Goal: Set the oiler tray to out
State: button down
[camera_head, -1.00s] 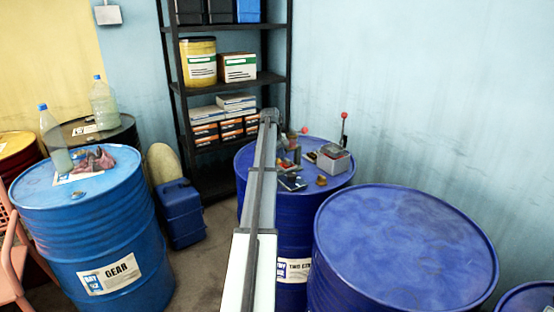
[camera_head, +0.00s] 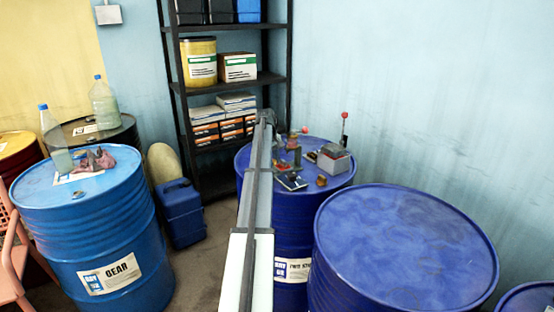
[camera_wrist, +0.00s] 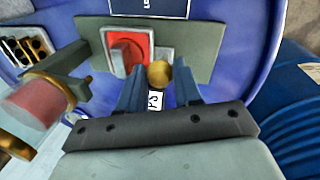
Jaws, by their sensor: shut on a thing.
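In the wrist view my gripper (camera_wrist: 159,82) has its two blue fingers on either side of a round brass knob (camera_wrist: 159,73). The knob sits in front of a grey-green plate (camera_wrist: 204,45), beside a red square panel (camera_wrist: 128,50) in a pale frame. A small white label with dark letters (camera_wrist: 155,101) shows between the fingers. I cannot tell for sure which part is the oiler tray; the brass knob may be its handle. In the head view the small fittings (camera_head: 290,180) stand on the far blue drum (camera_head: 318,215), and my arm hides part of them.
A large blue drum (camera_head: 405,240) is close at right. A black shelf (camera_head: 228,85) stands behind. In the wrist view a red cylinder (camera_wrist: 35,103) is at left.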

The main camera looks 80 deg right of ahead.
jog(key=w+a, duration=0.4)
jog(key=shift+w+a, duration=0.25)
jog(key=c, duration=1.1)
grip_release()
jog(key=shift+r, duration=0.1)
jog(key=shift+r, duration=0.25)
jog(key=r, duration=0.4)
jog(key=w+a+r, duration=0.1)
jog(key=r, duration=0.3)
jog(key=a+r, duration=0.1)
jog(key=r, duration=0.4)
jog(key=shift+w+a, duration=0.1)
jog(key=shift+w, duration=0.1)
